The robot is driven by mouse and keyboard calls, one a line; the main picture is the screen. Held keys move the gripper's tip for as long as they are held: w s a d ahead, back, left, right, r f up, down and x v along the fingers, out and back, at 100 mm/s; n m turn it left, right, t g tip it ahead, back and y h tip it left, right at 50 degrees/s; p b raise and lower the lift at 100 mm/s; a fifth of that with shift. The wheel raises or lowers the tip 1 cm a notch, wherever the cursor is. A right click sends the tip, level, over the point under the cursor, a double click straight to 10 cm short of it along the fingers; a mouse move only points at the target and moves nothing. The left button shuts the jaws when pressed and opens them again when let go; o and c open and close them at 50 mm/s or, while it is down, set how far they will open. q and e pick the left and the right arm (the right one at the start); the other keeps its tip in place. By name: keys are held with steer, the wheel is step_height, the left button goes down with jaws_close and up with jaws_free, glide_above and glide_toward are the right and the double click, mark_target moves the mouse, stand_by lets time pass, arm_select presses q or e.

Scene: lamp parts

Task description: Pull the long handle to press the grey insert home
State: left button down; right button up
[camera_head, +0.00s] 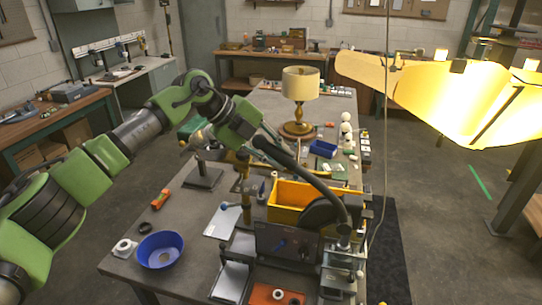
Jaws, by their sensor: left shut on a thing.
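The long handle (318,183) runs from a dark grip at its upper left down in a curve to a metal press (343,262) at the front right of the table. My left gripper (257,139) is shut on the upper end of the handle, its fingers partly hidden by the wrist and the grip. The handle is tilted, its held end high above the table. I cannot make out the grey insert; the press and the dark panel (287,243) beside it may hide it. My right gripper is not in view.
A yellow bin (284,198) stands behind the press. A blue bowl (160,251) and an orange tool (160,199) lie on the table's left part. A lit lamp (300,84) stands farther back. A large glowing yellow shade (450,95) hangs at the upper right.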

arm_select(q)
steer(key=shift+s+d+r, duration=0.1)
steer(key=shift+d+r, duration=0.25)
steer(key=shift+r, duration=0.25)
steer(key=c, duration=1.9)
jaws_free()
steer(key=shift+o, duration=0.3)
steer(key=shift+d+f, duration=0.15)
steer(key=shift+d, duration=0.05)
steer(key=shift+s, duration=0.1)
steer(key=shift+a+f, duration=0.1)
steer(key=shift+a, duration=0.05)
